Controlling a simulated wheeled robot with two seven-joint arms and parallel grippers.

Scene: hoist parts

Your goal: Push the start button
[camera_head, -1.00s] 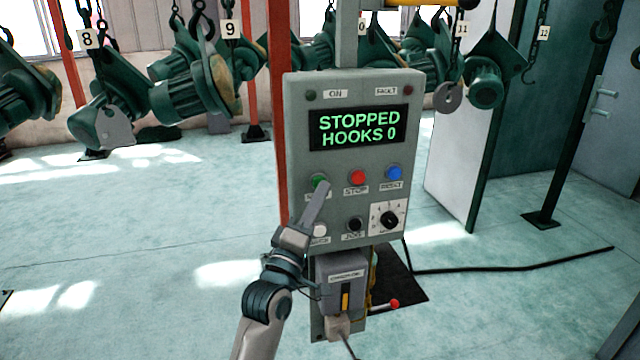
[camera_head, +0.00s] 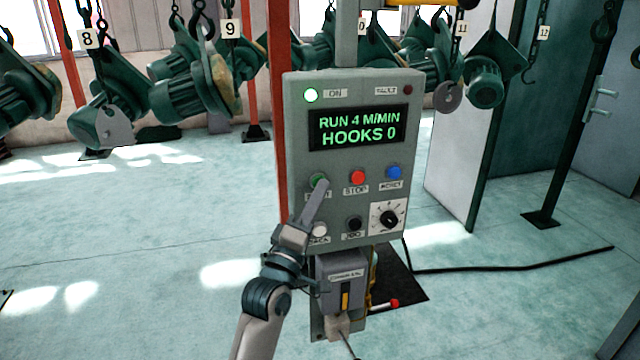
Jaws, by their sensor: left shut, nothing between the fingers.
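The green start button (camera_head: 318,180) is at the left of the button row on the grey control panel (camera_head: 295,130). My left gripper (camera_head: 323,188) is shut and empty, its fingertips at the lower edge of the button; I cannot tell whether they touch it. The fingers cover part of the label below the button. The display (camera_head: 358,128) reads "RUN 4 M/MIN HOOKS 0". The ON lamp (camera_head: 311,95) glows white-green. The FAULT lamp (camera_head: 408,90) is dark. My right gripper is not in view.
A red stop button (camera_head: 358,177) and blue reset button (camera_head: 394,173) sit right of the start button. A black knob (camera_head: 389,219) is below. Green hoist parts (camera_head: 190,92) hang from hooks behind. A black cable (camera_head: 520,266) lies on the floor at right.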

